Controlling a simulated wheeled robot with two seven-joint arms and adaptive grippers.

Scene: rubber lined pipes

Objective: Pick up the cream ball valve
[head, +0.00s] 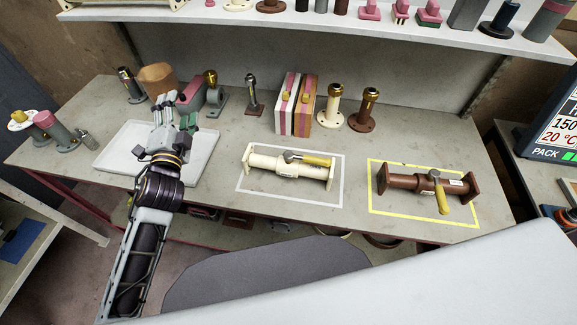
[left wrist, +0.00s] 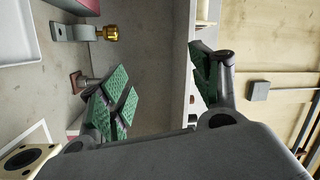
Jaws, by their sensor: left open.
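The cream ball valve (head: 288,168) lies on the table inside a white outlined rectangle, near the middle of the head view. It has square end flanges and a yellow lever on top. In the left wrist view a cream flange with a dark bore (left wrist: 25,160) shows at the lower left, probably its end. My left gripper (head: 163,108) is above the white tray, left of the valve and apart from it. In the left wrist view its green-padded fingers (left wrist: 155,90) are spread with nothing between them. My right gripper is not seen.
A brown ball valve (head: 408,182) lies in a yellow rectangle to the right. A white tray (head: 205,158) lies under my left gripper. Striped blocks (head: 288,104) and upright flanged fittings (head: 328,105) stand behind the cream valve. A shelf (head: 330,30) overhangs the back.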

